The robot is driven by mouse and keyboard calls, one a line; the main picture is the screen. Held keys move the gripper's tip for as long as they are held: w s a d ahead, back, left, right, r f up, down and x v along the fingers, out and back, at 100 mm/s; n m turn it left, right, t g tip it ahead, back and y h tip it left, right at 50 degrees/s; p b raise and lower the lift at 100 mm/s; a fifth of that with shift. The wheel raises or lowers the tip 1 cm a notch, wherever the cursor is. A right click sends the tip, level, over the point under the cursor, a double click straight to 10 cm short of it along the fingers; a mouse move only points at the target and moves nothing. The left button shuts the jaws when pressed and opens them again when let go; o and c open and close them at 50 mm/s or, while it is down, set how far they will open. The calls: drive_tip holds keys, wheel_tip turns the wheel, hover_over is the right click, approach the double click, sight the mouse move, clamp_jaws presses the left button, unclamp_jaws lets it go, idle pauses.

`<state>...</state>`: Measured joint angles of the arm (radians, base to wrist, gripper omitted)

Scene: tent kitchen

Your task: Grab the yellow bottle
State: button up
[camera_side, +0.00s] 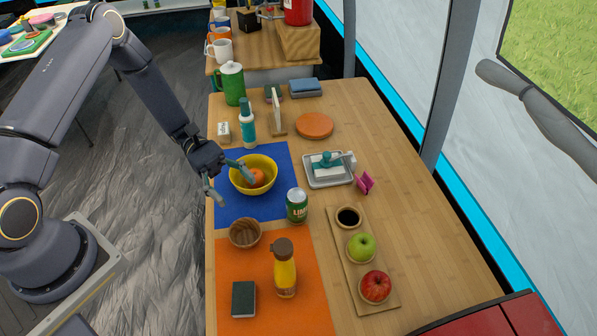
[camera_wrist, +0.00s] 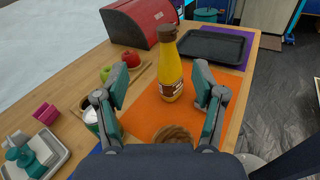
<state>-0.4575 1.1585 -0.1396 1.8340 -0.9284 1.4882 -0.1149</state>
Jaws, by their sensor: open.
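The yellow bottle (camera_side: 285,272) with a brown cap stands upright on the orange mat (camera_side: 240,315) at the front of the table in the side view. In the wrist view the yellow bottle (camera_wrist: 171,72) stands beyond my fingers, between them in the picture. My gripper (camera_side: 232,180) is open and empty, by the yellow bowl on the blue mat, apart from the bottle. In the wrist view my gripper (camera_wrist: 162,92) shows its two fingers spread wide.
A wooden bowl (camera_side: 245,233) and a green can (camera_side: 297,205) stand between my gripper and the bottle. A yellow bowl (camera_side: 267,163) holds an orange fruit. A dark box (camera_side: 243,299) lies left of the bottle; a board (camera_side: 350,290) with apples is to its right.

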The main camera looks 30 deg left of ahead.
sight(276, 242)
drive_tip(key=shift+n+h, duration=0.5)
drive_tip(key=shift+n, duration=0.2)
drive_tip(key=s+d+f, duration=0.1)
drive_tip(key=d, duration=0.4)
drive_tip(key=s+d, duration=0.2)
drive_tip(key=d, duration=0.4)
drive_tip(key=s+d+f, duration=0.1)
drive_tip(key=d, duration=0.4)
drive_tip(key=shift+s+d+f, duration=0.15)
drive_tip(key=shift+s+f, duration=0.2)
drive_tip(key=shift+s, duration=0.05)
clamp_jaws()
